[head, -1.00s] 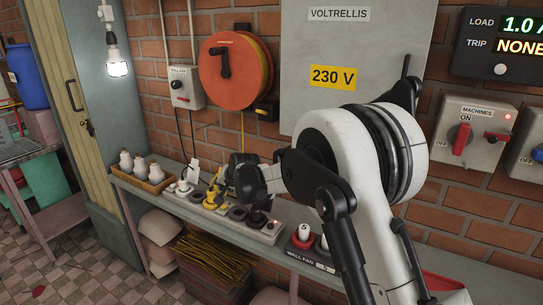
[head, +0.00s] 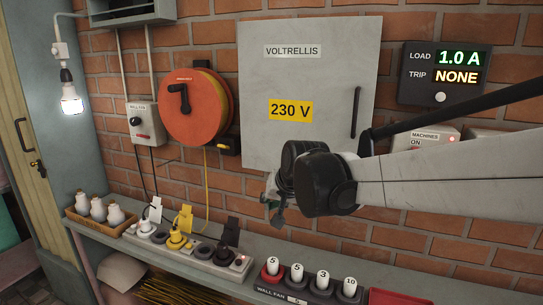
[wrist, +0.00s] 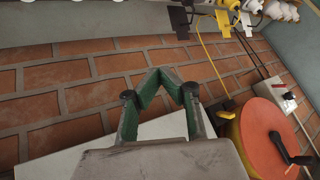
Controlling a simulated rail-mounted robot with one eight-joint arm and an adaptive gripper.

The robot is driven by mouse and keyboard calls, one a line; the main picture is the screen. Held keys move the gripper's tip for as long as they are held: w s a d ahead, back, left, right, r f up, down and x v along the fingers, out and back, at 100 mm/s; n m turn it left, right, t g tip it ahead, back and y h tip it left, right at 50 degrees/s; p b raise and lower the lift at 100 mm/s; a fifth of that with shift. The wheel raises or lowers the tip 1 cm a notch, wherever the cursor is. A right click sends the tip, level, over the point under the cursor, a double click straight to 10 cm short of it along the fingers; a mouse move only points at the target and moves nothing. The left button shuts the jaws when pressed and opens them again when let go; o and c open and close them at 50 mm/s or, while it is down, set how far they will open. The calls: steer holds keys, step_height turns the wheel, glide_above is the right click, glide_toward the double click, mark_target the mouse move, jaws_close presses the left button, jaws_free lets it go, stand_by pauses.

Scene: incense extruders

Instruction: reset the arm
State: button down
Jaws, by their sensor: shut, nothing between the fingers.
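My arm (head: 430,180) reaches in from the right in the head view, in front of the grey 230 V cabinet (head: 300,75). My gripper (head: 275,212) hangs at its end, just below the cabinet's lower edge and above the shelf, apart from everything. In the wrist view its green-sided fingers (wrist: 162,75) come together at the tips, with nothing between them. The cabinet and brick wall lie behind them.
A power strip with white, yellow and black plugs (head: 175,240) lies on the shelf (head: 265,250). Numbered fuses (head: 298,272) stand on its front right, white insulators (head: 97,210) at left. An orange cable reel (head: 190,108) hangs on the wall; a load display (head: 445,75) is at right.

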steer(key=s+d+f+h, duration=0.1)
steer(key=s+d, duration=0.5)
steer(key=s, duration=0.3)
steer(key=s+d+f+h, duration=0.1)
steer(key=s+d+f, duration=0.1)
steer(key=s+d, duration=0.5)
steer(key=s+d+f+h, duration=0.1)
steer(key=s+d+f, duration=0.1)
steer(key=s+d, duration=0.5)
steer(key=s, duration=0.6)
steer(key=shift+f, duration=0.2)
steer(key=c, duration=2.4)
jaws_free()
steer(key=shift+c, duration=0.2)
